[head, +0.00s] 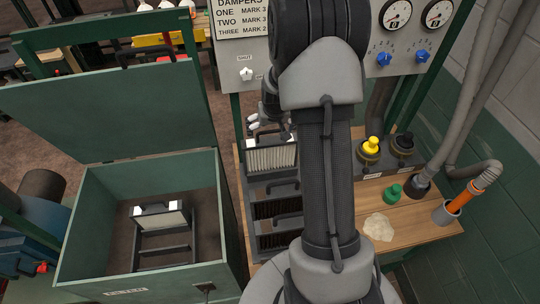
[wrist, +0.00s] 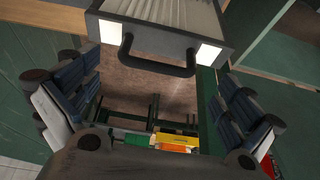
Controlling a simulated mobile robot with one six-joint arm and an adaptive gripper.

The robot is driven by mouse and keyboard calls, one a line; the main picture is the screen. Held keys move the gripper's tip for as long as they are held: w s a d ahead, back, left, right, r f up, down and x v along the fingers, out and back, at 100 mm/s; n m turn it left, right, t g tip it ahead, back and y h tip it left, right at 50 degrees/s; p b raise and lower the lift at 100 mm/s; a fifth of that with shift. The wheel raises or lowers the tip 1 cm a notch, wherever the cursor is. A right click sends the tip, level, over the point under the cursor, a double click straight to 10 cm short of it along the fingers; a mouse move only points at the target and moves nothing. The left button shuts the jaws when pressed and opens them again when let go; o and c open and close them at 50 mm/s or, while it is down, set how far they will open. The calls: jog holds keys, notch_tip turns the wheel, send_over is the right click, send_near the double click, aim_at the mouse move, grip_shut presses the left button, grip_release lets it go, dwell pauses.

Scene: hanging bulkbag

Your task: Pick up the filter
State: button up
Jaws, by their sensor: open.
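A filter (head: 270,158) with pale pleats and a dark frame stands in the top of a dark rack (head: 252,228) on the wooden bench. In the wrist view, a pleated filter (wrist: 165,30) with white corner patches and a black handle (wrist: 155,67) fills the top. My gripper (wrist: 155,105) is open, its blue-padded fingers to either side of the handle and apart from it. In the head view, my gripper (head: 265,113) is just above the rack filter and partly hidden by my arm. A second filter-like piece (head: 160,222) with a handle lies in the open green box.
The green box (head: 200,255) stands left of the bench with its lid (head: 110,105) raised. Yellow (head: 371,146) and black knobs, a green cap (head: 393,192) and an orange pipe (head: 465,195) are at the right. A gauge panel (head: 395,75) stands behind.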

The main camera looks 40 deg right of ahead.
aim_at(269, 138)
jog(key=x, duration=0.4)
jog(key=shift+d+f, duration=0.1)
jog(key=shift+f, duration=0.35)
jog(key=shift+s, duration=0.1)
jog(key=shift+c, duration=0.6)
jog(key=shift+r, duration=0.1)
jog(key=c, duration=1.5)
jog(key=shift+c, duration=0.2)
